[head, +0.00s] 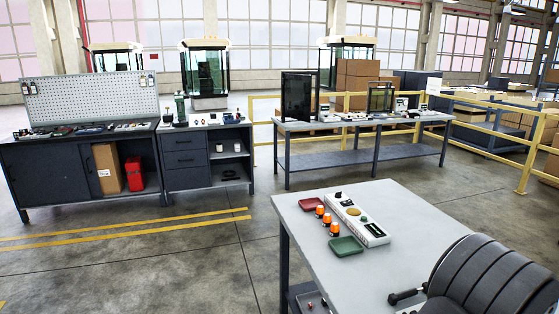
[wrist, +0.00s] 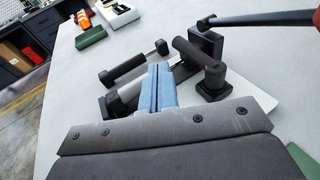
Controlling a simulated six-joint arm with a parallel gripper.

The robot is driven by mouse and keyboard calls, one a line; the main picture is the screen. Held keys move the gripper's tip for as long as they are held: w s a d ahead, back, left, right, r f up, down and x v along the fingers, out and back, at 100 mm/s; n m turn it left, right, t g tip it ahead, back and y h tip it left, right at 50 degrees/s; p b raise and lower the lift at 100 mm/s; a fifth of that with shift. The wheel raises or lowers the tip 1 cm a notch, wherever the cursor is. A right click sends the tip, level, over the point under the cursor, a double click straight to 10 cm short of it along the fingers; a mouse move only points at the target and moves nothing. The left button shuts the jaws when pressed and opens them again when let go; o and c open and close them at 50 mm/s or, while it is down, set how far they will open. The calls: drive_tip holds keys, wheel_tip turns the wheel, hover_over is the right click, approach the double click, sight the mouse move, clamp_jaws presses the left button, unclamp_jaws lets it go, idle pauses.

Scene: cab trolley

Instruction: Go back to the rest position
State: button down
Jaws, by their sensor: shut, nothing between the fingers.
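My gripper (wrist: 159,82) shows in the wrist view with its two blue fingers together and nothing between them. It is over the light grey trolley top (wrist: 75,95), among black cylindrical handles (wrist: 128,68) on both sides of the fingers. I cannot tell whether the fingers touch them. In the head view I cannot make out the gripper. There the trolley top (head: 290,215) bears orange-capped cylinders (head: 327,220), a green tray (head: 346,246), a red tray (head: 311,204) and a white control panel (head: 360,221).
A black rod (wrist: 265,18) crosses the upper right of the wrist view. A large dark ribbed form (head: 490,275) covers the trolley's near right corner in the head view. A workbench (head: 85,175) and a long table (head: 365,155) stand behind. The trolley's front left is clear.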

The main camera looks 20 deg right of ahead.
drive_tip(key=s, duration=0.1)
drive_tip(key=y, duration=0.1)
drive_tip(key=s+n, duration=0.1)
drive_tip(key=shift+s+d+f+t+y, duration=0.1)
drive_tip(key=shift+s+f+t+y, duration=0.2)
drive_tip(key=shift+s+y, duration=0.1)
drive_tip(key=n+y, duration=0.1)
drive_tip(key=y, duration=0.1)
drive_tip(key=s+n+y, duration=0.1)
drive_tip(key=n, duration=0.1)
drive_tip(key=s+d+n+t+y, duration=0.1)
drive_tip(key=y, duration=0.1)
drive_tip(key=shift+y, duration=0.3)
drive_tip(key=s, duration=0.3)
drive_tip(key=s+r, duration=0.1)
drive_tip(key=s, duration=0.2)
drive_tip(key=shift+s+r, duration=0.1)
drive_tip(key=shift+r, duration=0.05)
